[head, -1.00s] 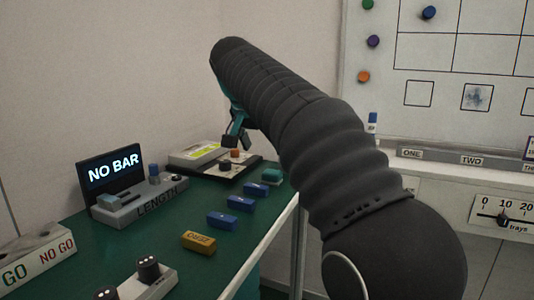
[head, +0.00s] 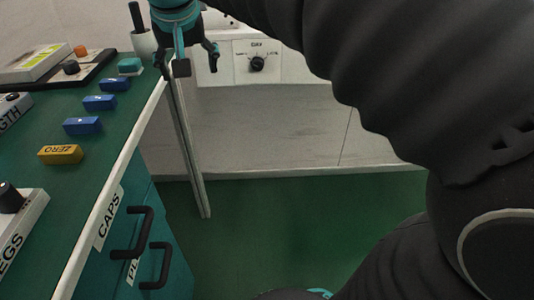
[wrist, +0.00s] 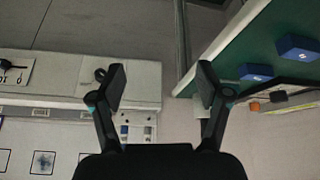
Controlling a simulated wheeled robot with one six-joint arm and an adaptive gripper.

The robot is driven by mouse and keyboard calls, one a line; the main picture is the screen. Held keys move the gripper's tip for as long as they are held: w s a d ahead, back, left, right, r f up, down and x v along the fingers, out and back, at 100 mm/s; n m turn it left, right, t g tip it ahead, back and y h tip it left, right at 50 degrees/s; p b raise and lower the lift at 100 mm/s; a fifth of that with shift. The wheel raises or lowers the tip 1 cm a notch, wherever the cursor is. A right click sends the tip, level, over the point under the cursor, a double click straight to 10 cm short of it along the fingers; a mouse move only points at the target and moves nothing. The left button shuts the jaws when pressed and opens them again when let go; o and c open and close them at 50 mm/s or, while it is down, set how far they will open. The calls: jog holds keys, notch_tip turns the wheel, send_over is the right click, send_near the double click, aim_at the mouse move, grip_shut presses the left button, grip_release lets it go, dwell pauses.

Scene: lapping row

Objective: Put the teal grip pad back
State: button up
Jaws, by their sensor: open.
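The teal grip pad (head: 130,65) appears to be the small teal block at the far end of the green bench, near its right edge, behind the blue blocks. I cannot make it out in the wrist view. My gripper (head: 197,64) is open and empty, to the right of the teal block and apart from it, beyond the bench edge in the picture. In the wrist view my gripper (wrist: 162,85) has its two fingers wide apart with nothing between them.
Blue blocks (head: 83,126) and a yellow ZERO block (head: 60,154) line the green bench (head: 110,152). A dark tray (head: 88,72) with orange and black knobs lies left of the teal block. Drawer handles (head: 133,236) stick out. The floor right is clear.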

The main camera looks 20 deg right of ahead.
jog(key=s+d+f, duration=0.3)
jog(key=s+f, duration=0.6)
jog(key=s+d+f+n+y, duration=0.1)
jog(key=s+d+f, duration=0.3)
jog(key=s+f, duration=0.6)
jog(key=shift+s+d, duration=0.15)
jog(key=shift+d, duration=0.15)
notch_tip(320, 180, up, 3)
jog(key=p, duration=0.2)
jog(key=shift+f+p, duration=0.1)
jog(key=shift+p, duration=0.3)
